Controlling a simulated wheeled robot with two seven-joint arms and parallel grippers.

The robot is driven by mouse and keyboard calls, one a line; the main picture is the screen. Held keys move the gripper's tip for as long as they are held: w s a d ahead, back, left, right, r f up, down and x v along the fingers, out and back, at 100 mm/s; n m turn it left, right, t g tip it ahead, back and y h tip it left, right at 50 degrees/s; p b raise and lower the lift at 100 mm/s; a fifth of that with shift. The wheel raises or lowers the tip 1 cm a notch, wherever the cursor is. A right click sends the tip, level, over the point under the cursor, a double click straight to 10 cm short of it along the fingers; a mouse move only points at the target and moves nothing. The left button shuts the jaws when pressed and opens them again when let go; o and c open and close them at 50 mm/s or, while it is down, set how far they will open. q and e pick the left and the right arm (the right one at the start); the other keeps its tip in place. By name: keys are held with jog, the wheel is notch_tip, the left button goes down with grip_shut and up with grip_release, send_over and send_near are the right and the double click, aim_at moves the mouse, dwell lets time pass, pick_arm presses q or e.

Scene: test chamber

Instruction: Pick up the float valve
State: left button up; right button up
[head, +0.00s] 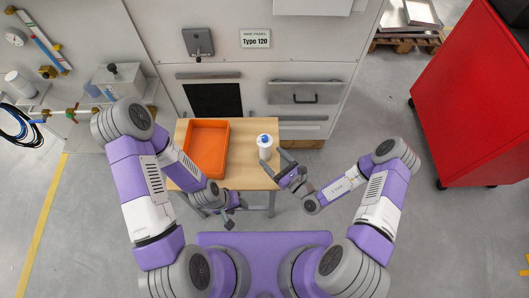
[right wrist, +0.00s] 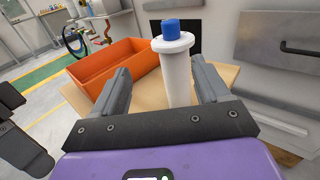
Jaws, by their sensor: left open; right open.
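The float valve (head: 265,148) looks like a white cylinder with a wider white collar and a blue cap. It stands upright on the right part of the wooden table. It also shows in the right wrist view (right wrist: 177,80), in line with the gap between the fingers and nearer the right-hand one. My right gripper (head: 274,163) is open at the valve's near right side; its fingers also show in the right wrist view (right wrist: 162,66). I see no clear contact; the valve's foot is hidden there. My left gripper (head: 232,211) is open and empty, low in front of the table.
An orange bin (head: 224,150) sits on the table (head: 243,178), left of the valve. A red cabinet (head: 475,100) is far right. Open floor lies right of the table.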

aim_at(265, 143)
jog(key=shift+w+d+f+m+t+h, duration=0.15)
jog(key=shift+w+m+t+h, duration=0.1)
jog(key=shift+w, duration=0.15)
jog(key=shift+w+d+f+m+t+h, duration=0.15)
jog(key=shift+w+h, duration=0.1)
jog(key=shift+w, duration=0.15)
jog(key=b+x, duration=0.2)
jog(key=x, duration=0.3)
jog(key=shift+w+a+f, duration=0.15)
jog(key=shift+w+a, duration=0.05)
jog(key=shift+w, duration=0.15)
jog(key=shift+w+a+b, duration=0.25)
jog(key=shift+w+b, duration=0.05)
jog(key=shift+w, duration=0.1)
